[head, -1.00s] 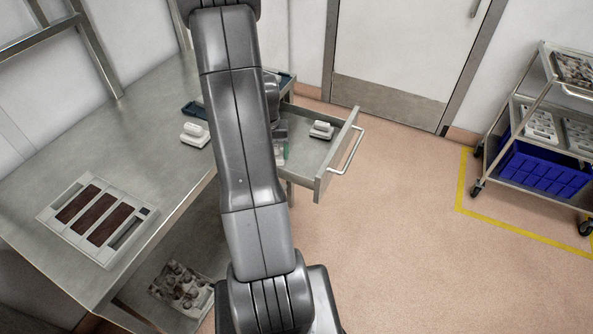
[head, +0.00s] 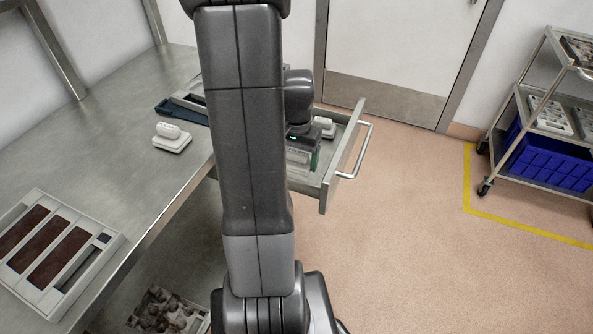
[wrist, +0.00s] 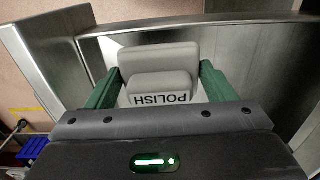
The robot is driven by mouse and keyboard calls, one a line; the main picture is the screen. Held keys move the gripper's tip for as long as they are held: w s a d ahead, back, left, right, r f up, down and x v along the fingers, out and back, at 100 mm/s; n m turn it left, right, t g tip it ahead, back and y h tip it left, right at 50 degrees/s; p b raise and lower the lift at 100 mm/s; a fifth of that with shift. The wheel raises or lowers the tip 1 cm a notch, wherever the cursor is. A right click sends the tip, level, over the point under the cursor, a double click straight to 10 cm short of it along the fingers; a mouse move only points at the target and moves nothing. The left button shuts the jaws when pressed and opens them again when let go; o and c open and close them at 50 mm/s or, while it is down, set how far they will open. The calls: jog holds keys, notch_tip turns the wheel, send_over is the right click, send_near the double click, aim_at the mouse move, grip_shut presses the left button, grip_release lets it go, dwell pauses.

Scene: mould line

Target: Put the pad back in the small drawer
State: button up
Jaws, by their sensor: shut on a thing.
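My gripper (wrist: 158,85) is shut on a pale grey pad (wrist: 158,57) with a raised grip and the word POLISH, upside down in the wrist view. The green fingers are on either side of it. In the head view my gripper (head: 303,150) is over the open small drawer (head: 343,165), and the held pad (head: 298,157) shows low in it, partly hidden by my arm. I cannot tell if it touches the drawer floor. A second pale pad (head: 323,126) is in the drawer behind my gripper. Another pad (head: 171,140) stands on the steel bench.
The steel bench (head: 110,130) holds a mould tray (head: 102,262) with brown bars and a dark blue item (head: 180,111). A trolley (head: 487,165) with a blue crate (head: 548,160) stands at the right. The floor (head: 400,220) between is clear.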

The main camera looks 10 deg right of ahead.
aim_at(297, 177)
jog(key=shift+f, duration=2.2)
jog(key=shift+f+b, duration=0.2)
jog(key=shift+b, duration=0.15)
jog(key=o, duration=0.9)
notch_tip(297, 177, up, 12)
jog(key=shift+r+p, duration=0.25)
jog(key=shift+p, duration=0.55)
